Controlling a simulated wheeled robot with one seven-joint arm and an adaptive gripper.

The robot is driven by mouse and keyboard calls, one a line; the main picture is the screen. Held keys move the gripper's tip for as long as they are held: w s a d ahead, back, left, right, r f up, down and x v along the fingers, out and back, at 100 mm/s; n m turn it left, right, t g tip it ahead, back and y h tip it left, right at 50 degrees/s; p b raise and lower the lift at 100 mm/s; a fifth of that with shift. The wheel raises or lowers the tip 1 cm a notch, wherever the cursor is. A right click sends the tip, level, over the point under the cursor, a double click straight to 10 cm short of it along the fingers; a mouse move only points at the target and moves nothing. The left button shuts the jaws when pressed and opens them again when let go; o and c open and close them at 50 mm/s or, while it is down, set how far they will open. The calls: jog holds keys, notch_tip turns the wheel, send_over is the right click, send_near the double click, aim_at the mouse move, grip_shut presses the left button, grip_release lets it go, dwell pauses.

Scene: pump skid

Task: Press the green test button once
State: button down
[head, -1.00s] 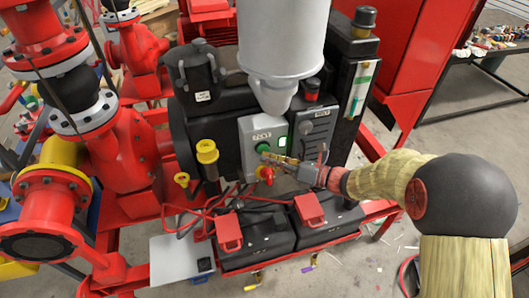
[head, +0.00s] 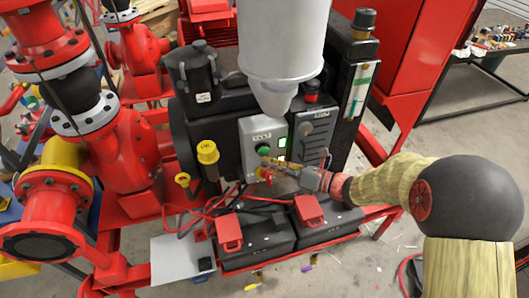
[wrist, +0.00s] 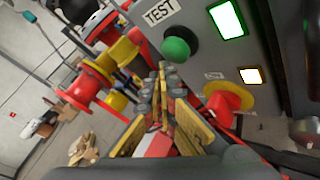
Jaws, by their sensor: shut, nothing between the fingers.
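The green test button (head: 263,150) is a round dome on the grey control panel (head: 249,133). In the wrist view, the button (wrist: 177,50) sits just below a white TEST label (wrist: 159,12). My gripper (head: 267,162) is in front of the panel, with its tips close below the button in the head view. In the wrist view, the closed fingers (wrist: 163,78) point toward the panel, with the tips just below and left of the button. They look apart from it, though the depth gap is hard to judge. The fingers hold nothing.
A red knob on a yellow base (wrist: 226,100) is right of the fingers. A lit green lamp (wrist: 227,19) and a small pale lit lamp (wrist: 251,76) are on the panel. A grey cylinder (head: 282,45) hangs above it. Black boxes with red tops (head: 229,233) stand below.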

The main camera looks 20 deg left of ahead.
jog(key=shift+s+d+p, duration=0.3)
jog(key=shift+s+d, duration=0.15)
jog(key=shift+s, duration=0.25)
jog(key=shift+s+d+p, duration=0.3)
jog(key=shift+s+d, duration=0.1)
jog(key=shift+s, duration=0.35)
jog(key=shift+s+d+p, duration=0.3)
jog(key=shift+s+d, duration=0.15)
jog(key=shift+s, duration=0.25)
jog(key=s+d+f+n+g+h, duration=0.25)
jog(key=s+f+n+g, duration=0.25)
jog(key=s+n, duration=0.4)
jog(key=s+d+r+n+g+h, duration=0.1)
jog(key=s+d+n+h, duration=0.45)
jog(key=s+n, duration=0.2)
jog(key=s+d+r+n+t+h, duration=0.3)
jog(key=d+r+n+t+h, duration=0.5)
jog(key=d+r, duration=1.1)
jog(key=d+n, duration=0.2)
jog(key=n, duration=0.1)
jog(key=shift+d+r, duration=0.15)
jog(key=shift+d, duration=0.15)
